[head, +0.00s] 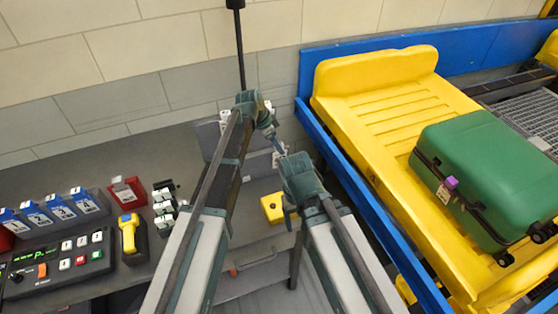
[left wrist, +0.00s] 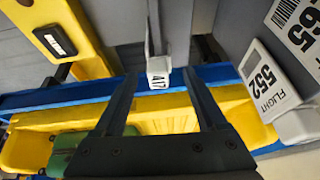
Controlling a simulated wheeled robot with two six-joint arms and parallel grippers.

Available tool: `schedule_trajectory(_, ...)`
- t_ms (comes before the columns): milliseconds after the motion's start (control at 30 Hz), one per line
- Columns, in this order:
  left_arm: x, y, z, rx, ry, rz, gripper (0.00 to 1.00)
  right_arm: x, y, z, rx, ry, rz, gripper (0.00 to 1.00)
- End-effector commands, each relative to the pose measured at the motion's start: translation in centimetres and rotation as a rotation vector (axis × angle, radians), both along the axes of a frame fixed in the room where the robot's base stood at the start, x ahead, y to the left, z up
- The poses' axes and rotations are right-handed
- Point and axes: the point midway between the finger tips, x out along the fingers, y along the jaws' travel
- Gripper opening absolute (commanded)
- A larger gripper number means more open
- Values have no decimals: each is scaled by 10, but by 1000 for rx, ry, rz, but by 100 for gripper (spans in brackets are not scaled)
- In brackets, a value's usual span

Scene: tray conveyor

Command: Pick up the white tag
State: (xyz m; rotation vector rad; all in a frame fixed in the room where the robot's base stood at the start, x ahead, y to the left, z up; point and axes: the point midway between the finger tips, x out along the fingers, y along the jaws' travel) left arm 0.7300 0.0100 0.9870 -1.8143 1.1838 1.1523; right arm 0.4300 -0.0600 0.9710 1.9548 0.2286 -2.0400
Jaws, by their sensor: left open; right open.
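A small white tag marked 417 (left wrist: 158,72) sits at the end of a narrow grey strip in the left wrist view. It lies between the tips of my open left gripper (left wrist: 158,80), with a gap on each side. In the head view a small white piece (head: 278,158), probably this tag, shows just below my left gripper (head: 270,130). My right gripper (head: 289,210) is open beside a yellow box (head: 270,205); its fingers are partly hidden by its own hand.
A green suitcase (head: 490,165) lies in a yellow tray (head: 385,100) on the blue-sided conveyor (head: 335,160). A button panel (head: 60,265) and a yellow handheld device (head: 128,235) sit at left.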

Motion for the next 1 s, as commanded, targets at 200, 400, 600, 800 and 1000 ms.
schedule_trajectory(200, 5, -7, -27, 0, 0, -1, 74, 0, 0, -27, 0, 0, 0, 73)
schedule_trajectory(400, 5, -8, -25, 0, 0, 0, 74, 0, 0, -25, 0, 0, 0, 73)
schedule_trajectory(600, 5, -8, -25, 0, 0, 0, 49, 0, 0, -25, 0, 0, 0, 73)
schedule_trajectory(800, 5, -8, -25, 0, 0, 0, 13, 0, 0, -25, 0, 0, 0, 73)
schedule_trajectory(1000, 5, -8, -25, 0, 0, 0, 0, 0, 0, -25, 0, 0, 0, 73)
